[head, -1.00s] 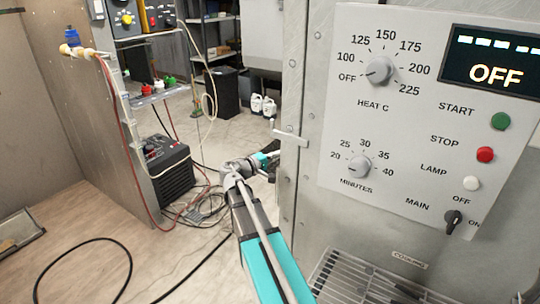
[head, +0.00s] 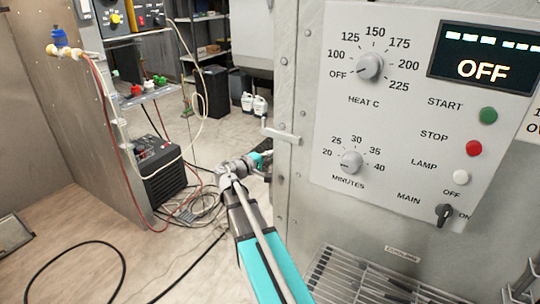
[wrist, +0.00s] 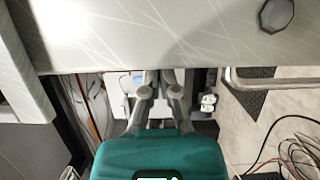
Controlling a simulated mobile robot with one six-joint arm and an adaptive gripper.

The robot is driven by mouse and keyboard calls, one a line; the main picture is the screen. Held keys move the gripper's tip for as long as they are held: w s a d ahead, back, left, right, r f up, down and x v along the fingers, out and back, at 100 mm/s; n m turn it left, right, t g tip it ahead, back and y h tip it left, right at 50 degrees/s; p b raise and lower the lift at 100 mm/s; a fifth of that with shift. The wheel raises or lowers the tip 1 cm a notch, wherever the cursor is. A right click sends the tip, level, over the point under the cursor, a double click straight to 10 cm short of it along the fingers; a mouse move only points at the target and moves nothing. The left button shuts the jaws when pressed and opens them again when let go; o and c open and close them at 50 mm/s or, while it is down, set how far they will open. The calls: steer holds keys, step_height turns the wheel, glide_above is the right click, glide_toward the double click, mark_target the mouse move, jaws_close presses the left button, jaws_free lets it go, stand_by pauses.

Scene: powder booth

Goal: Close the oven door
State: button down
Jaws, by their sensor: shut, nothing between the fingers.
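The oven's grey metal body with its control panel (head: 405,120) fills the right of the head view; its display reads OFF. A light lever-like handle (head: 281,132) sticks out at its left edge. I cannot clearly make out the door or how far it stands open. My arm reaches forward, and my gripper is partly hidden behind the oven's left edge. In the wrist view my gripper (wrist: 160,78) is shut and empty, its fingertips by the lower edge of a pale grey metal panel (wrist: 170,35). Whether they touch it is unclear. A metal bar (wrist: 275,80) lies to their right.
A wire rack (head: 350,280) sits below the panel. At left stand a booth wall (head: 50,120) and a black unit (head: 165,175), with hoses and cables (head: 190,208) on the floor. White jugs (head: 255,103) and a dark bin (head: 212,90) are farther back.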

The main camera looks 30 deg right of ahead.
steer(key=w+a, duration=0.1)
steer(key=a, duration=1)
steer(key=shift+w+a, duration=0.15)
steer(key=shift+a, duration=0.15)
stand_by(0.4)
steer(key=s+a+f+m+g+y+p, duration=0.1)
steer(key=s+a+f+g+y+p, duration=0.1)
steer(key=s+a+f+y+p, duration=0.55)
steer(key=s+a+y+p, duration=0.3)
steer(key=s+a+y, duration=0.5)
steer(key=a+y, duration=0.2)
steer(key=shift+a+f+m+g, duration=0.15)
steer(key=shift+a+m+g, duration=0.15)
steer(key=shift+a, duration=0.3)
